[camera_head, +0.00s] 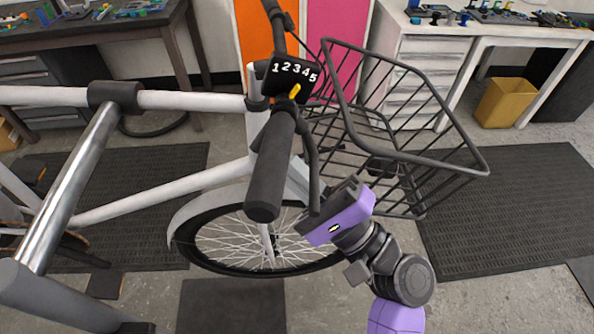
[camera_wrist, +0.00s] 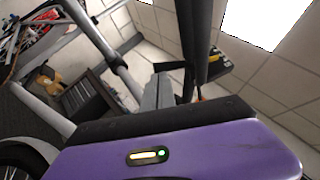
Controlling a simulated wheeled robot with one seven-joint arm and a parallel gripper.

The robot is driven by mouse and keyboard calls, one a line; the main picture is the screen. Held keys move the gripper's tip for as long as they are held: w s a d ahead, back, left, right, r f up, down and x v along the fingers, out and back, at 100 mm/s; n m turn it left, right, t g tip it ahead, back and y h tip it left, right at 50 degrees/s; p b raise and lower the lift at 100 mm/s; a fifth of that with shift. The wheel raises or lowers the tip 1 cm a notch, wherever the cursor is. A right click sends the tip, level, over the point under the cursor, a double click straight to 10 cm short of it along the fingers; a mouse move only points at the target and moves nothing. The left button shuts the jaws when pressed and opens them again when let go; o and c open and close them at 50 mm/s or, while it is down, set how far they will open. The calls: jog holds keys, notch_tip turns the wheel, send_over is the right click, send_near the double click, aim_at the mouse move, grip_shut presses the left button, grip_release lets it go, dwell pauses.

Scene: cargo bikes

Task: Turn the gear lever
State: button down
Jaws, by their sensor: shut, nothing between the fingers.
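The gear lever is a small yellow-orange pointer (camera_head: 294,90) on a black shifter housing (camera_head: 287,72) marked with white numbers 1 to 5. It sits beside the inner end of the black handlebar grip (camera_head: 268,175). In the wrist view a yellow part of the shifter (camera_wrist: 215,57) shows right of the dark bar. My purple gripper is below and right of the grip in the head view, apart from the lever. In the wrist view the grey fingers of my gripper (camera_wrist: 162,80) are together and empty, left of the bar.
A black wire basket (camera_head: 400,130) stands right of the handlebar, close to my gripper. A dark brake lever (camera_head: 312,165) runs beside the grip. The white frame (camera_head: 165,190) and front wheel (camera_head: 265,240) lie left and below. Floor mats (camera_head: 500,205) are clear at right.

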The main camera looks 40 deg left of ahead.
jog(key=m+b, duration=0.1)
jog(key=s+a+m+t+y+b, duration=0.1)
jog(key=shift+s+a+r+b, duration=0.15)
jog(key=shift+s+r+b, duration=0.05)
jog(key=shift+s+b, duration=0.15)
jog(key=shift+a+r, duration=0.1)
dwell(0.4)
